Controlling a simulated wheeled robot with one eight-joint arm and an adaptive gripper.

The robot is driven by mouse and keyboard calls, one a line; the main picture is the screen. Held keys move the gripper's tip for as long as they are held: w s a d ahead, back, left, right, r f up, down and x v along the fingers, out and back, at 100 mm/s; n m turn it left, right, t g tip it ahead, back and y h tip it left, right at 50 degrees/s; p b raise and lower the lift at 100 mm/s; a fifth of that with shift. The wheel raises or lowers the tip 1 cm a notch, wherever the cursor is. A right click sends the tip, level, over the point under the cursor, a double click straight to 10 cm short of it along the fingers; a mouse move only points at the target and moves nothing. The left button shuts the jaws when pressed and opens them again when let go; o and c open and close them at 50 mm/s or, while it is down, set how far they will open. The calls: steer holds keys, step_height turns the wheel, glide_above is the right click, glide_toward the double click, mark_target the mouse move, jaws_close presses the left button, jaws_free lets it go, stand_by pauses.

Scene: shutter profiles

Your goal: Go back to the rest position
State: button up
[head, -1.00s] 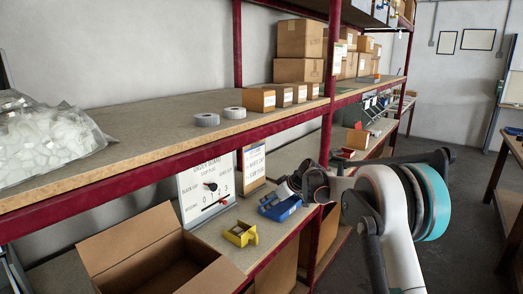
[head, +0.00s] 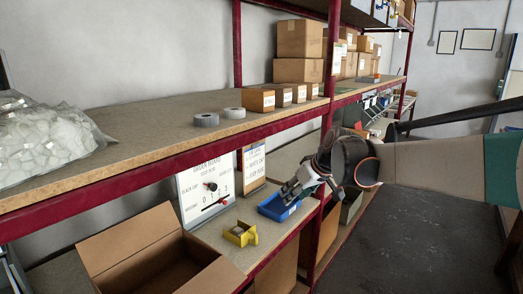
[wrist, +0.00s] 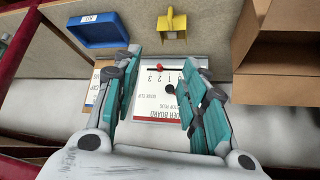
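My gripper (head: 296,190) is in front of the lower shelf, near the blue bin (head: 279,206), in the head view. In the wrist view my gripper (wrist: 160,88) has its two teal-padded fingers wide apart with nothing between them. The blue bin also shows in the wrist view (wrist: 97,30).
An open cardboard box (head: 165,262) stands at the lower left. The upper shelf (head: 150,125) holds a bag of white pieces (head: 45,140), two grey rolls and several cartons (head: 298,55). A red upright post (head: 328,110) is close to my arm. The floor (head: 420,230) at right is open.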

steer(key=s+d+r+m+h, duration=0.1)
steer(key=s+d+m, duration=0.15)
steer(key=s, duration=0.65)
steer(key=s+d+r+m+h, duration=0.1)
steer(key=s+d, duration=0.2)
steer(key=s, duration=0.6)
steer(key=s+d+f+m+h, duration=0.1)
steer(key=s+d+f, duration=0.1)
steer(key=s, duration=0.6)
steer(key=s+d+f+m+t+h, duration=0.1)
steer(key=s+d+f, duration=0.1)
steer(key=s+f, duration=0.3)
steer(key=s, duration=0.4)
steer(key=shift+s+d+f+m, duration=0.2)
steer(key=shift+s+m, duration=0.1)
steer(key=shift+m, duration=0.05)
